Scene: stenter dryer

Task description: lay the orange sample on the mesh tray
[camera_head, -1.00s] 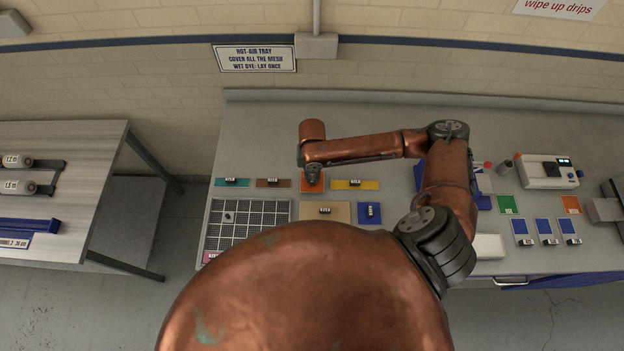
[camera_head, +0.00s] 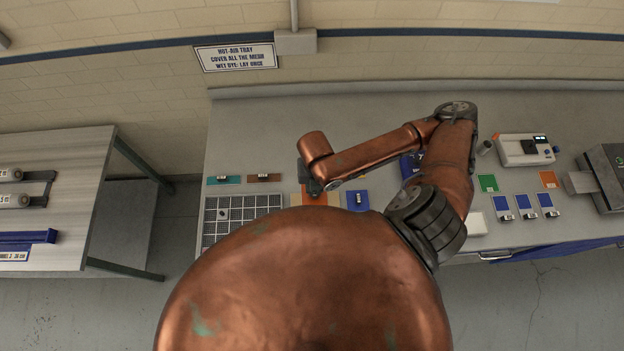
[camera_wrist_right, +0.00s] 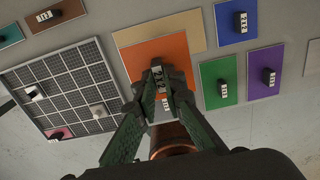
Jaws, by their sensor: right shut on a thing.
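The orange sample (camera_wrist_right: 150,57) is a flat orange sheet with a small dark labelled grip. My right gripper (camera_wrist_right: 160,84) is shut on that grip, with the sheet below the fingertips. In the head view the orange sample (camera_head: 308,197) shows in part beneath my right gripper (camera_head: 313,187), over the tan sheet. Whether it touches the tan sheet I cannot tell. The mesh tray (camera_head: 240,206), a dark grid in a light frame, lies to its left. Its near part is hidden by my body; it also shows in the wrist view (camera_wrist_right: 62,82), apart from the orange sheet. My left gripper is out of view.
The tan sheet (camera_wrist_right: 192,30) and blue sample (camera_wrist_right: 237,36) lie beside the orange one. Green (camera_wrist_right: 218,92) and purple (camera_wrist_right: 264,60) samples are on the right. Teal (camera_head: 223,180) and brown (camera_head: 265,178) samples lie behind the tray. Small pieces sit on the mesh.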

